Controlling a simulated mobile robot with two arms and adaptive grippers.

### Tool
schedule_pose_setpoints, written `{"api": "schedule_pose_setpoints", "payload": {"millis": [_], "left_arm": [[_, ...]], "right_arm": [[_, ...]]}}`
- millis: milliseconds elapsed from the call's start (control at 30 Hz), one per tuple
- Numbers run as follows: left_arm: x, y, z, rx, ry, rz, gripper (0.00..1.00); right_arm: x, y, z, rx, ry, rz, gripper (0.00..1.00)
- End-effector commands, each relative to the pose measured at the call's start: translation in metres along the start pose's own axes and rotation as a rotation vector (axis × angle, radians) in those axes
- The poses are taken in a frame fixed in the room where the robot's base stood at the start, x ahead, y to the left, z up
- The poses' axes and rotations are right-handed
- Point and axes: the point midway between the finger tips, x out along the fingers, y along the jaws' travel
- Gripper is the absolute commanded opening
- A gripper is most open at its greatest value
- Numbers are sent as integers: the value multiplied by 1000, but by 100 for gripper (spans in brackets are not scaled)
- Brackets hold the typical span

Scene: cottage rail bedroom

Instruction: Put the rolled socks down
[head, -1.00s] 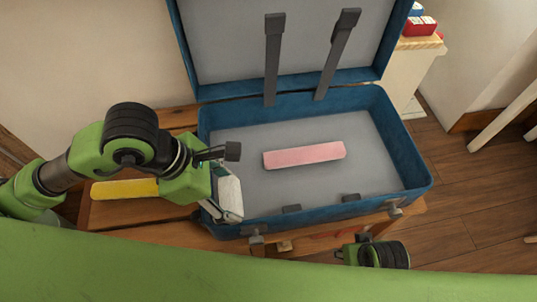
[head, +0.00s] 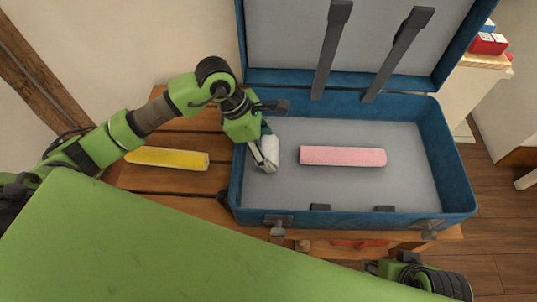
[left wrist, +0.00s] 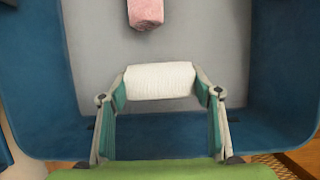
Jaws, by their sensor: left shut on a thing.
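My left gripper (head: 264,150) is shut on the white rolled socks (head: 270,150), a small pale roll. In the left wrist view the rolled socks (left wrist: 160,81) lie crosswise between the two fingers (left wrist: 160,88). The gripper and socks are within the open blue suitcase (head: 455,170), over the left end of its grey floor. I cannot tell whether the socks touch the floor. My right gripper's fingers do not show; only part of my right arm is at the bottom right.
A pink bar-shaped item (head: 343,156) lies in the middle of the suitcase floor, right of the socks. A yellow one (head: 166,158) lies on the wooden bench (head: 150,179) left of the suitcase. The suitcase floor right of the pink item is clear.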

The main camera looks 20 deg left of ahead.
Motion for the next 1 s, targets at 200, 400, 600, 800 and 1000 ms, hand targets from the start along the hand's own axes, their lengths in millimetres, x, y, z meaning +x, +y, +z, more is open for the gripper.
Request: {"api": "schedule_pose_setpoints", "payload": {"millis": [200, 400, 600, 800, 1000], "left_arm": [[28, 3, -11, -3, 0, -3, 38], [32, 4, -13, 0, 0, 0, 38], [35, 4, -14, 0, 0, 0, 38], [34, 4, -14, 0, 0, 0, 75], [34, 3, -14, -1, 0, 0, 75]], "right_arm": [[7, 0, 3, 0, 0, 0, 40], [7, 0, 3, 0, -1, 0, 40], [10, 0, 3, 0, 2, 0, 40], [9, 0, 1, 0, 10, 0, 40], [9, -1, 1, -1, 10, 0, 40]]}}
